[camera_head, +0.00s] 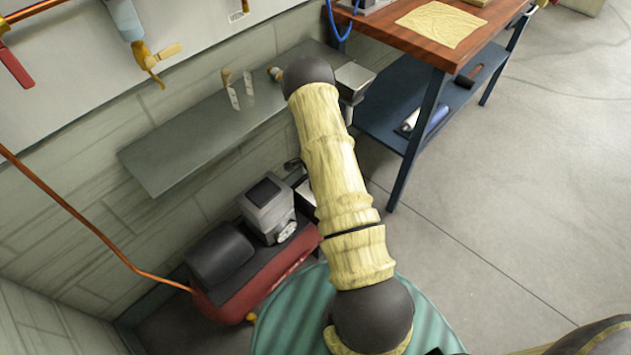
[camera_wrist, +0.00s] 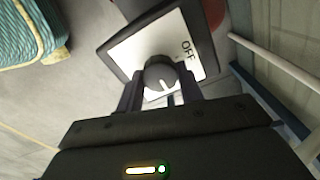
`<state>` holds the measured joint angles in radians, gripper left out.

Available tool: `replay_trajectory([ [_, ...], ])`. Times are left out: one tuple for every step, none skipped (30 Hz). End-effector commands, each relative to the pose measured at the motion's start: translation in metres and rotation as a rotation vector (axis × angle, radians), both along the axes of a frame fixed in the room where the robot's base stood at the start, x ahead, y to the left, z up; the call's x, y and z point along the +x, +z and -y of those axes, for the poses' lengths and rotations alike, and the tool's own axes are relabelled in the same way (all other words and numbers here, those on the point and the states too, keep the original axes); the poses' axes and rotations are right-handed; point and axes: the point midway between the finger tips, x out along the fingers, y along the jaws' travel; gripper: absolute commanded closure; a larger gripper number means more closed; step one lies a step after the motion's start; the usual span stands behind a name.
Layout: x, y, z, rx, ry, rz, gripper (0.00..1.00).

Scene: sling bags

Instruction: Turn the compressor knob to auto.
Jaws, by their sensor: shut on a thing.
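The knob (camera_wrist: 160,72) is round and dark, with a white pointer line towards the bottom of the wrist view. It sits on a white plate (camera_wrist: 125,50) on a dark box. The word OFF is printed on the plate, up and to the right of the knob. My gripper (camera_wrist: 160,90) is shut on the knob, one dark finger on each side. Any other label is hidden or out of view. In the head view the compressor (camera_head: 255,278), with a red tank, stands low by the wall. My arm hides the knob there, and I cannot make out the fingertips.
A grey shelf (camera_head: 195,135) runs along the block wall above the compressor. A workbench (camera_head: 400,35) with a wooden top and blue legs stands at the back right. Open concrete floor (camera_head: 500,200) lies to the right.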

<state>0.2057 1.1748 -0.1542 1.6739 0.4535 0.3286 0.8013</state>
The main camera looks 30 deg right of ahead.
Motion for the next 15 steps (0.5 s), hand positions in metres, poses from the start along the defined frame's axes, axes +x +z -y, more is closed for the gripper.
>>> replay_trajectory([
  [0.0012, 0.0005, -0.0006, 0.0, -0.003, 0.003, 0.86],
  [0.0012, 0.0005, -0.0006, 0.001, -0.003, 0.003, 0.86],
  [0.0012, 0.0005, -0.0006, 0.001, -0.003, 0.003, 0.86],
  [0.0012, 0.0005, -0.0006, 0.001, -0.003, 0.003, 0.86],
  [0.0012, 0.0005, -0.0006, 0.001, -0.002, 0.003, 0.57],
  [0.0011, 0.0005, -0.0005, 0.0, -0.002, 0.003, 0.49],
  [0.001, 0.0005, -0.0005, 0.001, -0.002, 0.002, 0.44],
  [0.001, 0.0004, -0.0005, 0.0, -0.002, 0.002, 0.41],
  [0.0008, 0.0004, -0.0004, 0.0, -0.001, 0.002, 0.41],
  [0.0008, 0.0004, -0.0004, 0.0, -0.001, 0.002, 0.41],
  [0.0007, 0.0003, -0.0003, 0.0, -0.001, 0.002, 0.41],
  [0.0006, 0.0003, -0.0002, 0.0, -0.001, 0.001, 0.41],
  [0.0005, 0.0002, -0.0002, 0.0, -0.001, 0.001, 0.41],
  [0.0005, 0.0002, -0.0002, 0.0, -0.001, 0.001, 0.41],
  [0.0004, 0.0003, -0.0002, 0.0, 0.0, 0.001, 0.41],
])
